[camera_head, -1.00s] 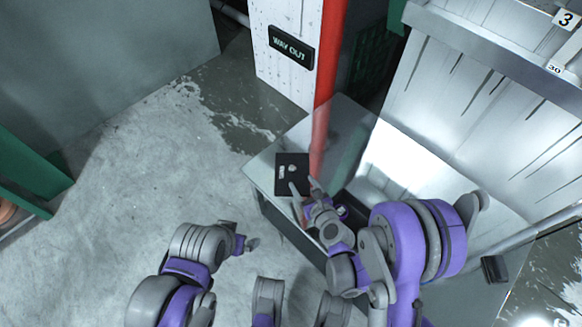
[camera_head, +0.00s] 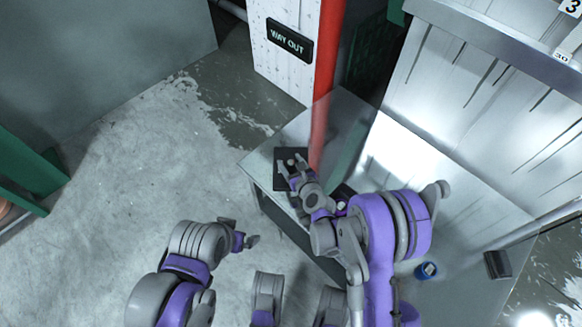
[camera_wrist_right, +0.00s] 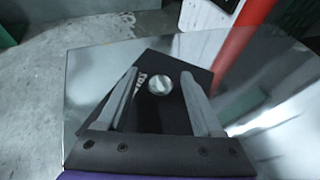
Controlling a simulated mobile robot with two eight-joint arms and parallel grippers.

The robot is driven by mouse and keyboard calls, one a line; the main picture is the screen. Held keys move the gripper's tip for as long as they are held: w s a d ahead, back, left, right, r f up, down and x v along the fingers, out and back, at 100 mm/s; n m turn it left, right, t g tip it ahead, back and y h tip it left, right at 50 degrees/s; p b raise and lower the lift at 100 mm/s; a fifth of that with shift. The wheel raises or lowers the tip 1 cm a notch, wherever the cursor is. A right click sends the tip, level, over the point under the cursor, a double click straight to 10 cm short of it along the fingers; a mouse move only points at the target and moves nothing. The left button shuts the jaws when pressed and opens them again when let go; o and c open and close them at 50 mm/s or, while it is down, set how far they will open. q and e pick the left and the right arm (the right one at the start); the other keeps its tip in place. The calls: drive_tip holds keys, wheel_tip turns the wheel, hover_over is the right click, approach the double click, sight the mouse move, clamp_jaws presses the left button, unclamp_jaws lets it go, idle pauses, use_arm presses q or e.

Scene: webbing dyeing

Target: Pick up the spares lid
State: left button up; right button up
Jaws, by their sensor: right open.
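The spares lid is a flat black plate with a round light knob and white lettering. In the head view the lid (camera_head: 281,183) lies on the grey table top beside the red post, partly covered by my right gripper (camera_head: 291,163). In the right wrist view the lid (camera_wrist_right: 154,122) lies ahead, with its knob (camera_wrist_right: 160,84) between the two fingers of my right gripper (camera_wrist_right: 160,88). The right gripper is open and empty, and I cannot tell its exact height above the knob. My left gripper (camera_head: 246,240) is away from the table, over the floor; its jaw state is unclear.
The red post (camera_head: 326,85) rises close behind the lid. The floor at left is open.

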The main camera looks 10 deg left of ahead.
clamp_jaws()
idle(0.4)
